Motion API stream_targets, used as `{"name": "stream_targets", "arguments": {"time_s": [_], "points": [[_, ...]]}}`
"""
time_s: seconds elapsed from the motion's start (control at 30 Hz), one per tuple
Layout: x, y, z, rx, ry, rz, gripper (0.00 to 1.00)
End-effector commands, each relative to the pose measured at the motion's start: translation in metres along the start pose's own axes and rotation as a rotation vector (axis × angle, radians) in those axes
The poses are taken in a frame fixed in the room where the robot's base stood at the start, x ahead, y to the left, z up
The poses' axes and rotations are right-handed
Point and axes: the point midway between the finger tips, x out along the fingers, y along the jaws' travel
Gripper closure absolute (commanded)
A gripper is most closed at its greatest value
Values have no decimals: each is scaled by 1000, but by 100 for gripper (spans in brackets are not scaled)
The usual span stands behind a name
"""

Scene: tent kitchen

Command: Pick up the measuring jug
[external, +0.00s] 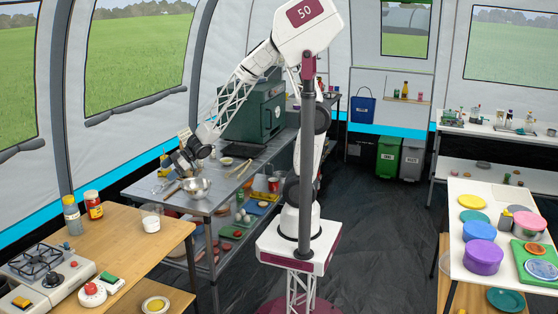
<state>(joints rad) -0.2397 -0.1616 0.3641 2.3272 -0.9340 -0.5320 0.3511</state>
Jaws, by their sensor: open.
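A clear container with white contents (151,218) stands upright near the back right edge of the wooden table (130,252); it looks like the measuring jug, but it is too small to be certain. My gripper (170,173) is open above the left end of the metal table, beside a steel bowl (197,188). It is apart from the clear container, above and behind it in the picture. What lies right under the gripper is partly hidden by it.
On the wooden table are a camping stove (42,272), a grey-blue bottle (72,215), a red jar (93,205) and a red-and-white timer-like item (91,294). The metal table (215,203) holds wooden utensils and a green oven-like box (258,112). The table's middle is clear.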

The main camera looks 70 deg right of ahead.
Motion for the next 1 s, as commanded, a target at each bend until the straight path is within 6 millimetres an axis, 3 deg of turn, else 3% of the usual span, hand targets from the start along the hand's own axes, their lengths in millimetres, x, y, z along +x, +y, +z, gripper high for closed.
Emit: {"name": "stream_targets", "arguments": {"time_s": [0.1, 0.2, 0.4, 0.57, 1.0], "points": [[29, -35, 4, -27, 74, -149, 0], [44, -62, 6, -38, 130, -265, 0], [58, -100, 11, -39, 200, -430, 0], [61, -110, 12, -37, 219, -476, 0], [64, -112, 12, -37, 219, -478, 0]]}}
